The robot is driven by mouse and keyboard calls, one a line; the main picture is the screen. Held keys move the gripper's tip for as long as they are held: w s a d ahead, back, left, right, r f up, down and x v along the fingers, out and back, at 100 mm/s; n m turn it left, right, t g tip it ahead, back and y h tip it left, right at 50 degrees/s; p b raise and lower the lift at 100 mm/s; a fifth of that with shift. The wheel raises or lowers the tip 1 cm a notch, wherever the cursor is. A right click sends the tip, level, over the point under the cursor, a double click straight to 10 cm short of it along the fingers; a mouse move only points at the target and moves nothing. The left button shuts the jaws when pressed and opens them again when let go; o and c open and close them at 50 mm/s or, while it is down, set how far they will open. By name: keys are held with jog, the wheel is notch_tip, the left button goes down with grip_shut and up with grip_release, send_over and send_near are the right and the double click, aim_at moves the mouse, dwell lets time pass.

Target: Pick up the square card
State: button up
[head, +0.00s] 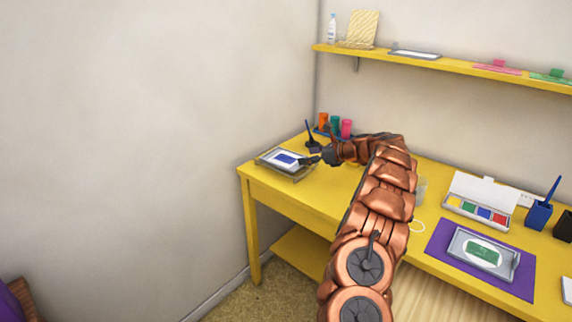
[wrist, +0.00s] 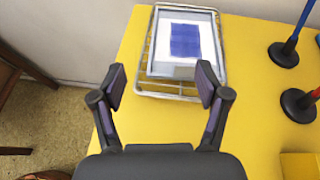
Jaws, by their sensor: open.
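A white card (head: 281,156) with a blue patch lies in a wire rack (head: 297,178) at the left end of the yellow table. It also shows in the wrist view (wrist: 172,30), ahead of my fingers, seemingly on a grey tray or plate. My gripper (head: 313,160) is at the right side of the rack in the head view. In the wrist view my gripper (wrist: 161,84) is open and empty, its fingers apart, with the near edge of the rack just beyond them.
Dark-based stampers (wrist: 283,53) stand right of the rack. Coloured bottles (head: 334,123) stand behind it. A paint box (head: 482,203), a blue cup (head: 538,214) and a purple mat (head: 439,250) occupy the right of the table. A yellow shelf (head: 430,63) hangs above.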

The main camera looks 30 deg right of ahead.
aim_at(305, 167)
jog(key=shift+m+t, duration=0.3)
jog(key=shift+m, duration=0.3)
jog(key=d, duration=0.1)
jog(key=d+f, duration=0.2)
jog(key=d, duration=0.1)
jog(key=shift+s, duration=0.15)
jog(key=shift+h, duration=0.3)
jog(key=shift+f+x, duration=0.1)
jog(key=shift+x, duration=1.55)
jog(key=shift+f+x, duration=0.15)
jog(key=shift+x, duration=1.45)
jog(key=shift+w+a+f, duration=0.1)
jog(key=shift+w+f, duration=0.05)
jog(key=shift+w, duration=0.25)
jog(key=shift+c, duration=0.4)
jog(key=c, duration=1.2)
